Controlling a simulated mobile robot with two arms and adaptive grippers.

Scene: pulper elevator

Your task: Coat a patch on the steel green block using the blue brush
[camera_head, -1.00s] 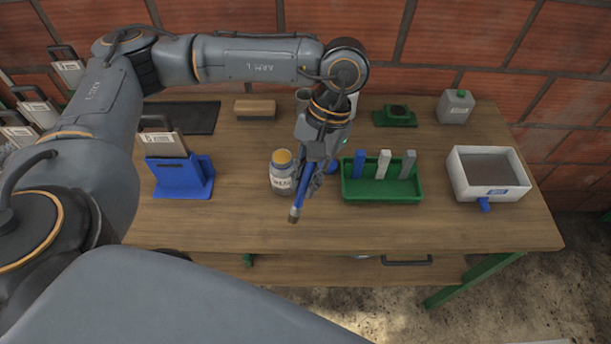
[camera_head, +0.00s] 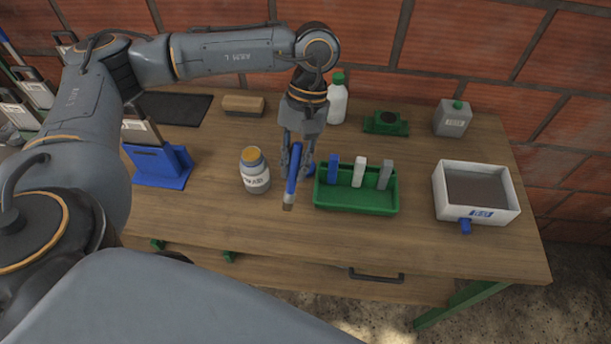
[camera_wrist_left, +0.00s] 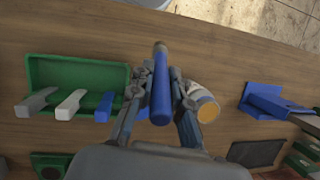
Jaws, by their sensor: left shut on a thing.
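My left gripper (camera_head: 296,160) is shut on the blue brush (camera_head: 293,180), which also shows between the fingers in the left wrist view (camera_wrist_left: 161,88). The brush points down toward the table's front, its brownish tip (camera_head: 288,206) apart from the jar and the green tray. A squat green block (camera_head: 386,123) with a dark round top stands at the back of the table, behind the tray. It is partly visible in the left wrist view (camera_wrist_left: 48,164). I cannot tell whether it is steel. My right gripper is not in view.
A labelled jar (camera_head: 255,178) stands left of the brush. The green tray (camera_head: 355,203) at right holds blue, white and grey handled tools. A white bin (camera_head: 475,211), grey can (camera_head: 452,119) and white bottle (camera_head: 337,104) stand further off. The table's front strip is clear.

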